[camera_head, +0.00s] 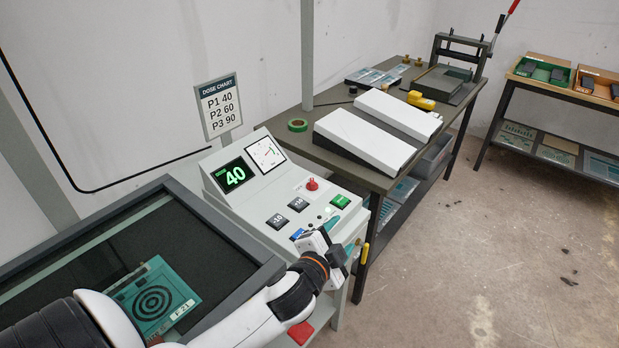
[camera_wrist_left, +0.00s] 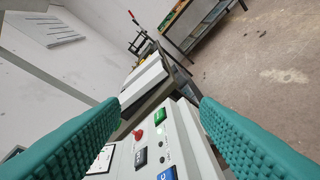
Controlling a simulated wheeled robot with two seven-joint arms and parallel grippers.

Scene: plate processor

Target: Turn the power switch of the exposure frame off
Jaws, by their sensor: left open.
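The exposure frame's control panel (camera_head: 265,195) is a light grey sloped box with a green display (camera_head: 235,175) reading 40. It carries a red knob (camera_head: 311,184), a green switch (camera_head: 340,201), black buttons (camera_head: 277,221) and a blue button (camera_head: 297,234), partly covered by my gripper. I cannot read which one is marked as power. My left gripper (camera_head: 335,247) is above the panel's front right edge. In the left wrist view its teal fingers (camera_wrist_left: 155,130) are wide apart and empty, with the green switch (camera_wrist_left: 135,115) and red knob (camera_wrist_left: 138,135) between them. My right gripper is out of view.
The frame's dark glass bed (camera_head: 190,250) holds a teal plate (camera_head: 153,297) with a ring target at left. A dark table (camera_head: 300,143) with white sloped boxes (camera_head: 363,140) stands beyond the panel. A shelf unit (camera_head: 550,110) is at far right. The floor between is open.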

